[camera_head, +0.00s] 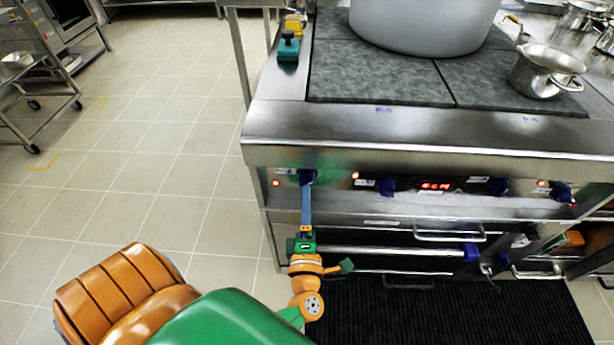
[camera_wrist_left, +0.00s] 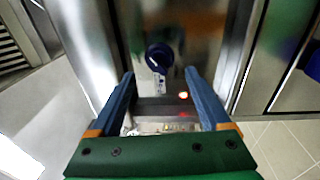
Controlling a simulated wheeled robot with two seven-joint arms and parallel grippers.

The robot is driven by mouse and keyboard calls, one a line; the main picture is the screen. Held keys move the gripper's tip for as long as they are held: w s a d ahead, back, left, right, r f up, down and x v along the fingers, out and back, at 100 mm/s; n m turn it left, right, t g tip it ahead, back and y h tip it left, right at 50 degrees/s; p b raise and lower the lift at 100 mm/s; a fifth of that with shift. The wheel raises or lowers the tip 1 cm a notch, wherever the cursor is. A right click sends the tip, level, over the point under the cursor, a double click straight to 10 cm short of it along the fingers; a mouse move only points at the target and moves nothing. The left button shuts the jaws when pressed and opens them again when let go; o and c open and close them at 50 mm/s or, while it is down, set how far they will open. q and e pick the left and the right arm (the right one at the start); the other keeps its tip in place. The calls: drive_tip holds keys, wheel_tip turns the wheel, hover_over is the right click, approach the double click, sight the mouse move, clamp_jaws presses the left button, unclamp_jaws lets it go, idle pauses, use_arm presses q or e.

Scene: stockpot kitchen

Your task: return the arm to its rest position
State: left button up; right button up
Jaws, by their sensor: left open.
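My left arm (camera_head: 307,285) reaches forward to the front panel of the stove. My left gripper (camera_head: 307,192) points at the leftmost blue knob (camera_head: 307,177). In the left wrist view the two blue fingers of the gripper (camera_wrist_left: 159,76) are spread apart with nothing held between them. The same knob (camera_wrist_left: 158,57) shows ahead, between and slightly beyond the fingertips, and appears free of both. A lit red-orange light (camera_wrist_left: 183,95) shows on the panel between the fingers. My right gripper is not in view.
The stove (camera_head: 400,150) has more knobs, a red display (camera_head: 435,186) and drawer handles (camera_head: 450,236) near my arm. A large pot (camera_head: 425,20) and a small pot (camera_head: 545,72) stand on top. The tiled floor (camera_head: 150,170) at left is mostly clear; a wheeled rack (camera_head: 40,95) stands farther left.

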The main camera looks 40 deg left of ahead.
use_arm(q)
drive_tip(key=shift+v, duration=0.8)
drive_tip(key=s+d+f+m+g+h+p, duration=0.3)
drive_tip(key=s+d+f+m+h+p, duration=0.25)
drive_tip(key=m, duration=0.45)
drive_tip(key=s+d+f+m+g+h+p, duration=0.2)
drive_tip(key=d+f+m+h+p, duration=0.15)
drive_tip(key=f+m+h, duration=0.4)
drive_tip(key=s+a+f+m+g+p, duration=0.1)
drive_tip(key=s+a+f+m+g, duration=0.1)
drive_tip(key=s, duration=0.4)
drive_tip(key=s+a+f+m+g+y+p, duration=0.1)
drive_tip(key=s+a+f+m+g, duration=0.1)
drive_tip(key=s, duration=0.5)
drive_tip(key=s+a+f+m+g+y, duration=0.1)
drive_tip(key=s+a+f+m+g, duration=0.1)
drive_tip(key=s+f+m+g, duration=0.2)
drive_tip(key=s+m+g, duration=0.1)
drive_tip(key=s+m, duration=0.1)
drive_tip(key=s, duration=0.1)
drive_tip(key=shift+s+g+p, duration=0.2)
drive_tip(key=shift+g+p, duration=0.1)
drive_tip(key=shift+p, duration=0.1)
